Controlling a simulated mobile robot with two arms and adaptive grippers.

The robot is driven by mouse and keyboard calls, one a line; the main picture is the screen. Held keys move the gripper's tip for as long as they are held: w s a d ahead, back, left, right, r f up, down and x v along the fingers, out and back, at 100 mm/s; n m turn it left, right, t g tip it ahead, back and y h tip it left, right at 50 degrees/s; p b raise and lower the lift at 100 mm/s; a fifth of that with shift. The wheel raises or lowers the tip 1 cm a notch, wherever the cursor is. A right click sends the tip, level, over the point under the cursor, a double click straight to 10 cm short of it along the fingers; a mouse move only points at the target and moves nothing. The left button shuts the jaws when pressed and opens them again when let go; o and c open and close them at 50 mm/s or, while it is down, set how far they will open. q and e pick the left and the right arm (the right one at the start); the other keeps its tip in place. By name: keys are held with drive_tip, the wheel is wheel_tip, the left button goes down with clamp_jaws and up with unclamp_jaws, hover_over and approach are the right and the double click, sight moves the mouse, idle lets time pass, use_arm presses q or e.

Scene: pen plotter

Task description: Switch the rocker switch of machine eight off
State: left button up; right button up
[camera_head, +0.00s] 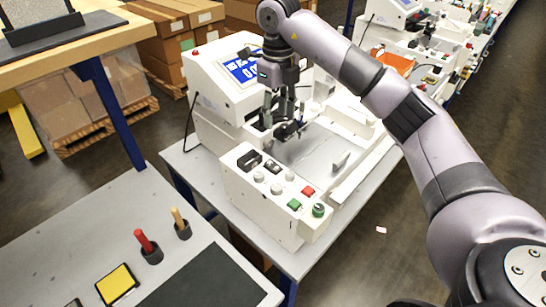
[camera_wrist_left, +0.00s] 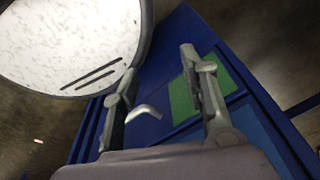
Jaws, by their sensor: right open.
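A white machine (camera_head: 215,85) with a blue display stands on a grey table in the head view. I see no readable number naming it as machine eight. Its sloped front panel (camera_head: 240,190) carries a black rocker-like switch (camera_head: 249,160), a second dark switch (camera_head: 271,167), pale knobs, a red button and green buttons. I cannot tell which way either switch is tipped. My right gripper (camera_head: 281,128) is open and empty, pointing down just behind the panel's upper edge, apart from the switches. My left gripper (camera_wrist_left: 158,68) is open in the left wrist view, with nothing held between its fingers.
A workbench (camera_head: 70,215) with red and tan handled tools and a yellow pad is at lower left. Cartons on a pallet stand behind. More machines line the right back. The left wrist view shows a blue surface (camera_wrist_left: 165,45) with a green patch below the fingers.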

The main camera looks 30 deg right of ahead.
wheel_tip(320, 180, down, 2)
drive_tip(key=s, duration=0.1)
drive_tip(key=p, duration=0.2)
hover_over(277, 168)
wheel_tip(277, 168, down, 6)
drive_tip(key=f+p, duration=0.1)
drive_tip(key=f, duration=0.4)
drive_tip(key=shift+s+f+p, duration=0.1)
drive_tip(key=shift+s+p, duration=0.1)
drive_tip(key=shift+p, duration=0.1)
wheel_tip(277, 168, down, 2)
drive_tip(key=shift+w+f, duration=0.1)
drive_tip(key=shift+f+p, duration=0.3)
drive_tip(key=shift+f, duration=0.25)
use_arm(q)
drive_tip(key=shift+g, duration=0.3)
drive_tip(key=shift+s+r, duration=0.8)
drive_tip(key=shift+r, duration=0.2)
drive_tip(key=shift+s+r, duration=0.8)
drive_tip(key=shift+r, duration=0.2)
use_arm(e)
clamp_jaws()
